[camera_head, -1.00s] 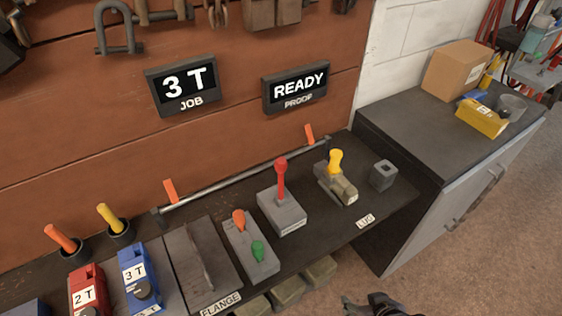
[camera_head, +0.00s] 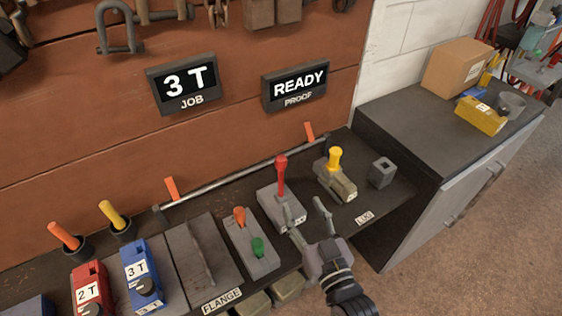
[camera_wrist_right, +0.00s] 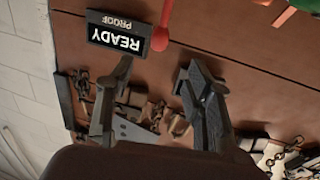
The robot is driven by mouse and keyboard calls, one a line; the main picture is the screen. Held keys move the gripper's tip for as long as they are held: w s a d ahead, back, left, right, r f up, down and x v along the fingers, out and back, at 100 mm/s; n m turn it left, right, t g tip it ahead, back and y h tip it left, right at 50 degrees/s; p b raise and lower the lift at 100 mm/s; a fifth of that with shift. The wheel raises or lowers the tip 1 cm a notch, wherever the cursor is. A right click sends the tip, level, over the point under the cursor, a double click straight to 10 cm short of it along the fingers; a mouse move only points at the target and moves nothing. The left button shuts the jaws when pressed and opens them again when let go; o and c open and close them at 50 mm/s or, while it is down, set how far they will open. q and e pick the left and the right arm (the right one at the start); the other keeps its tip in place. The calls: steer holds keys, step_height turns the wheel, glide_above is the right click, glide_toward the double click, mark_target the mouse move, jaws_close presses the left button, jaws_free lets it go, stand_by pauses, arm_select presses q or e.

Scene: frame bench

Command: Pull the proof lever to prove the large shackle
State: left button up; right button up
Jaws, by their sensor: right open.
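The red lever (camera_head: 281,172) with a round knob stands upright on a grey block (camera_head: 278,208) on the bench. It also shows in the right wrist view (camera_wrist_right: 164,24), beyond the fingertips. My right gripper (camera_head: 305,213) is open and empty in front of the lever's block, to the right of its front; it also shows in the wrist view (camera_wrist_right: 157,66). Its fingers are apart from the lever's knob. A dark sign (camera_head: 295,86) reads READY, PROOF. A large grey shackle (camera_head: 120,48) hangs at the upper left; I cannot tell if it is the one named. My left gripper is out of view.
A block with orange and green knobs (camera_head: 250,247) stands left of the lever. A yellow-knobbed fixture (camera_head: 338,184) and a grey square socket (camera_head: 382,173) stand right. A thin rail (camera_head: 240,172) runs behind. A grey cabinet (camera_head: 410,125) stands at the right.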

mark_target(283, 169)
steer(key=p+x, duration=0.2)
steer(key=x, duration=1.3)
steer(key=shift+w, duration=0.1)
steer(key=shift+f, duration=0.1)
jaws_close()
